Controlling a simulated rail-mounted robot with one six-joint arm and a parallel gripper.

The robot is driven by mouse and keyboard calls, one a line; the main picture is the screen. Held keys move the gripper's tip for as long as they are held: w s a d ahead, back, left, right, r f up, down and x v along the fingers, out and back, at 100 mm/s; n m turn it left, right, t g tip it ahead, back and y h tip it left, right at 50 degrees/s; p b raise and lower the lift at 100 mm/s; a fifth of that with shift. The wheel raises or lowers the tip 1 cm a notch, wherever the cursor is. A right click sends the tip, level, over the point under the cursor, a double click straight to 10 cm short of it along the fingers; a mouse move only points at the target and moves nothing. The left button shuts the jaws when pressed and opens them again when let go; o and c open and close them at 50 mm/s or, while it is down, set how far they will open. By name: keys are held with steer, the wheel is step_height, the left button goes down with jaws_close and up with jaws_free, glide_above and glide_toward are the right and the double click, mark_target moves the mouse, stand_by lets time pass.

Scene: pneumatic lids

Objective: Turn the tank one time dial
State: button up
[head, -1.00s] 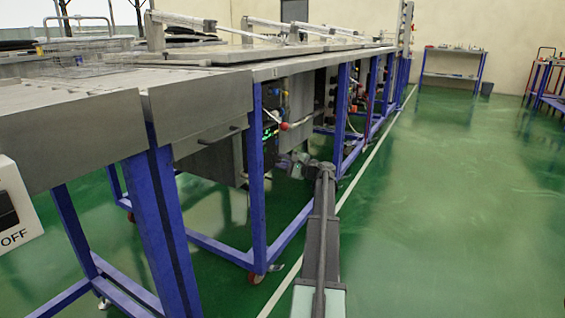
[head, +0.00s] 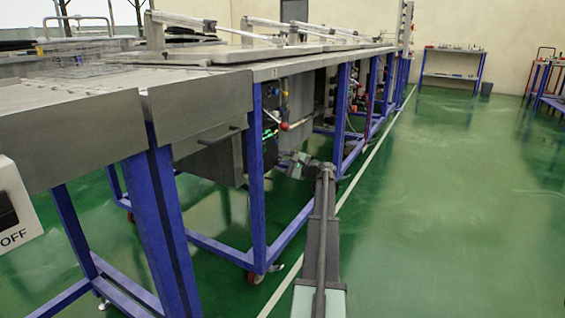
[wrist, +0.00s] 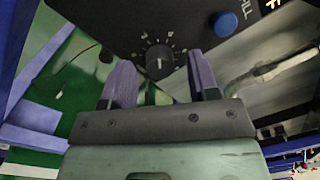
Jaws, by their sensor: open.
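In the wrist view a black dial (wrist: 160,61) with a white pointer line and white scale marks around it sits on a dark control panel (wrist: 112,18). My gripper (wrist: 162,82) is open, with one purple-grey finger on each side below the dial. The dial lies between the finger lines, a little beyond the tips, and I cannot tell whether they touch the panel. Nothing is held. In the head view my arm reaches to the side of the bench, and the dial is too small to make out there.
A blue button (wrist: 225,24) stands on the panel to the right of the dial. A metal pipe (wrist: 283,66) runs at the right. In the head view a blue bench leg (head: 257,170) stands just left of my arm. The green floor (head: 460,200) to the right is clear.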

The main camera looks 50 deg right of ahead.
steer(key=s+d, duration=0.1)
steer(key=s, duration=0.9)
steer(key=shift+s+d+f+b, duration=0.25)
steer(key=shift+d+f+b, duration=0.05)
steer(key=shift+b, duration=0.05)
